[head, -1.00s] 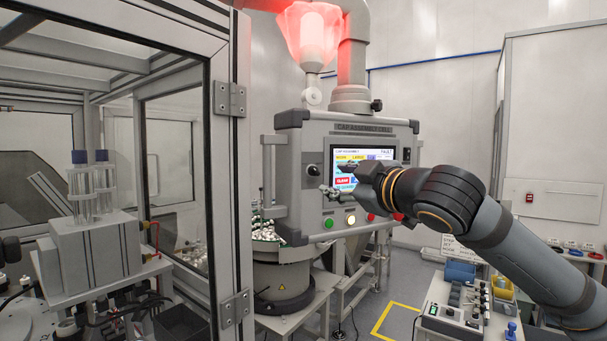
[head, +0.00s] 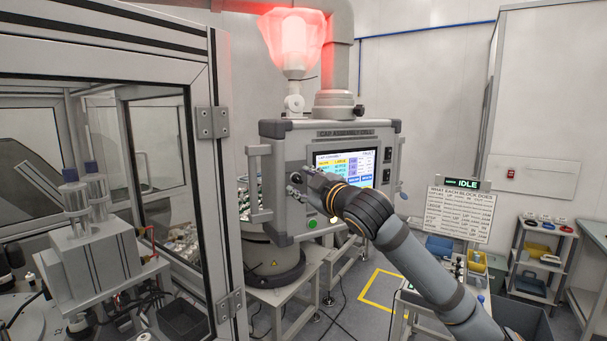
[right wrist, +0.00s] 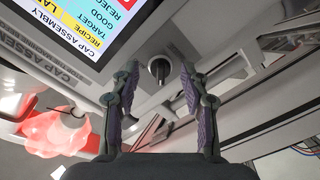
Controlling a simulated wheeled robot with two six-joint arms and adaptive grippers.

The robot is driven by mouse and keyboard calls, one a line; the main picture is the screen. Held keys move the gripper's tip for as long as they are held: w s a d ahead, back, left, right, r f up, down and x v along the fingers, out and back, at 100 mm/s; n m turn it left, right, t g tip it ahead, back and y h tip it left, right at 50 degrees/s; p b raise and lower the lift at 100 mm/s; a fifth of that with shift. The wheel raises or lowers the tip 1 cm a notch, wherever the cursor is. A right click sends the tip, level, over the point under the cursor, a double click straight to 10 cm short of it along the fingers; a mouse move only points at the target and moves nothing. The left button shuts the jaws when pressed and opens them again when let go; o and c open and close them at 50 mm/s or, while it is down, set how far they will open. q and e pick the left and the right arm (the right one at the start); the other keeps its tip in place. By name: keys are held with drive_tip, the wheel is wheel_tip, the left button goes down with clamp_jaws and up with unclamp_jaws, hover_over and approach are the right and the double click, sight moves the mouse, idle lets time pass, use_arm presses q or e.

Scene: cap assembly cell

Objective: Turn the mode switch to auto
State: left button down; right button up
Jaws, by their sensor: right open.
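The mode switch (right wrist: 160,69) is a round dark selector with a raised handle on the grey panel face. It also shows in the head view (head: 296,178), small, left of the screen; its position label is not readable. My right gripper (right wrist: 160,78) is open, its two purple-padded fingers on either side of the switch in the right wrist view. The fingers look apart from the switch, with no clear contact. In the head view the right gripper (head: 300,192) is at the panel's left part, just below the switch. My left gripper is not in view.
The control panel (head: 275,150) has a lit screen (head: 345,168), a green button (head: 312,224) and a side handle (head: 258,185). A red beacon (head: 293,42) glows above. A glazed enclosure (head: 215,250) stands close on the left. A sign reading IDLE (head: 462,184) stands at right.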

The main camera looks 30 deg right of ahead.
drive_tip(key=shift+w, duration=0.1)
drive_tip(key=c, duration=0.6)
clamp_jaws()
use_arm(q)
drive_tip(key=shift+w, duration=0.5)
